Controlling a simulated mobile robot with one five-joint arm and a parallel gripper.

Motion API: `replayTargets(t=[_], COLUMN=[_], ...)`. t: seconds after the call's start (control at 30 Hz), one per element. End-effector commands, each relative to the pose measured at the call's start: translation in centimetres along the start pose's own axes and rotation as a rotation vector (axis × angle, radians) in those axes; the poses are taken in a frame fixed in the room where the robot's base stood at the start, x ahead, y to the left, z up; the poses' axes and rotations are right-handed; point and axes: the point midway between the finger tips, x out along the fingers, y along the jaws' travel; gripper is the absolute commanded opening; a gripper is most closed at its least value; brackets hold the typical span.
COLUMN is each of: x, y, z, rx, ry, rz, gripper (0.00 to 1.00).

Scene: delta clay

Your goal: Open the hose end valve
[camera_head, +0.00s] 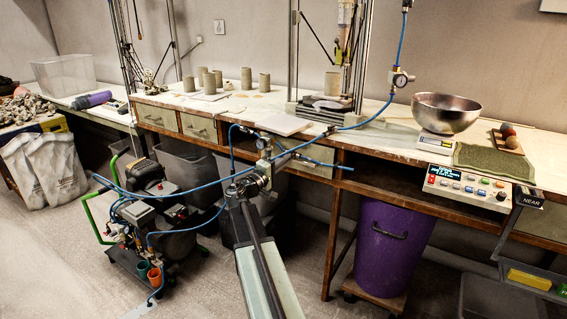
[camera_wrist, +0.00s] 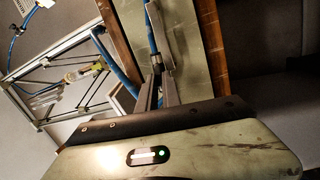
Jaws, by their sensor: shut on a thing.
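The hose end valve (camera_head: 264,144) is a small metal fitting on the blue hose (camera_head: 366,122), in front of the bench edge in the head view. A straight blue piece (camera_head: 325,163) sticks out to its right. My gripper (camera_head: 246,184) is just below and left of the fitting, at the end of my pale green arm. In the wrist view my gripper (camera_wrist: 160,80) has its two long fingers close together, with a narrow grey and blue part between them. They appear shut on part of the valve. The exact grip is partly hidden, and whether the valve is open cannot be told.
A wheeled machine (camera_head: 150,215) stands at left, with blue hoses crossing. A purple bin (camera_head: 393,245) stands under the bench.

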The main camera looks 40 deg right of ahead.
Motion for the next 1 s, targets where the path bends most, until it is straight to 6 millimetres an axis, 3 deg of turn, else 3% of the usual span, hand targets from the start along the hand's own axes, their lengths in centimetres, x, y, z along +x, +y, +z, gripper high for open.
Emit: replayTargets(t=[0.53, 0.63, 1.0], x=[0.21, 0.18, -0.58], y=[0.06, 0.05, -0.04], z=[0.24, 0.2, 0.09], rx=[-0.027, -0.026, -0.025], ry=[-0.006, -0.005, -0.001], rz=[0.006, 0.006, 0.004], gripper=[0.0, 0.3, 0.3])
